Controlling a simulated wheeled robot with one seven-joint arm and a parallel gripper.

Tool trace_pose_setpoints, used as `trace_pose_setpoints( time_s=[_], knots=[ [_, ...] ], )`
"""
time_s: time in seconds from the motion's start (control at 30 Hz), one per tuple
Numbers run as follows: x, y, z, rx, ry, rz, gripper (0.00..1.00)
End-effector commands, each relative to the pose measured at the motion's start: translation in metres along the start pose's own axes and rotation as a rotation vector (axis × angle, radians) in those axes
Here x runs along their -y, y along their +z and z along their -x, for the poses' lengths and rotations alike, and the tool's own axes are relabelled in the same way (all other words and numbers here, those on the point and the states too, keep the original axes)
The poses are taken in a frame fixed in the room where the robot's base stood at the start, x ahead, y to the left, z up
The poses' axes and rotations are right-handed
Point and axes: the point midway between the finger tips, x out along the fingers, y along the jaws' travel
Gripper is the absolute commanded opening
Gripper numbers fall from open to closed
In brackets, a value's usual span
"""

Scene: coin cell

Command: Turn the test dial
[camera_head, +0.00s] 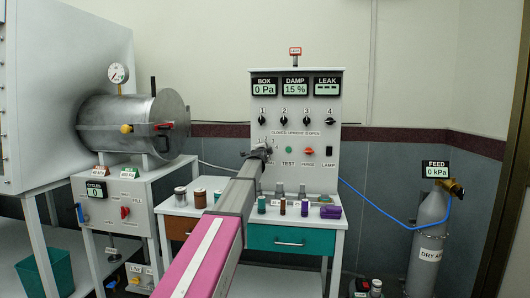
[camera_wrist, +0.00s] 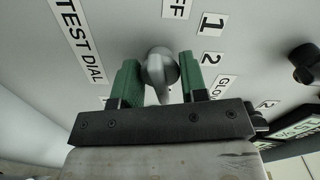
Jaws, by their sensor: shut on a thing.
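The test dial (camera_wrist: 162,70) is a grey knob on the panel. In the wrist view it sits between the green fingers of my gripper (camera_wrist: 159,62), which is shut on it. A "TEST DIAL" label is on the left; a partly cut-off label ending in "FF", then "1" and "2", run above and to the right. The dial's exact pointer setting is hard to read. In the head view my gripper (camera_head: 259,153) reaches the lower left of the grey control panel (camera_head: 327,167), and it and my arm mostly hide the dial.
Above are several black knobs (camera_head: 307,121) and displays reading BOX 0 Pa and DAMP 15 %. A green button (camera_head: 289,150) and red switch (camera_head: 308,151) lie to the right. Jars and a purple box (camera_head: 331,212) stand on the bench below. A gas cylinder (camera_head: 428,237) stands far right.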

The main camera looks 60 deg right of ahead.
Motion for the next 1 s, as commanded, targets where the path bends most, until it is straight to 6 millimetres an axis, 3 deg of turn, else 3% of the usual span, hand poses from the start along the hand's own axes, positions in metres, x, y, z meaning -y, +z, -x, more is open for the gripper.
trace_pose_setpoints(
  time_s=[0.73, 0.77, 0.83, 1.0],
  knots=[
    [-0.0014, -0.0002, 0.0009, 0.0, 0.003, -0.096, 0.16],
    [-0.0014, -0.0002, 0.0009, 0.0, 0.003, -0.096, 0.43],
    [-0.0013, -0.0002, 0.0008, 0.0, 0.003, -0.096, 0.65],
    [-0.0008, -0.0001, 0.0005, 0.0, 0.002, -0.094, 0.65]
  ],
)
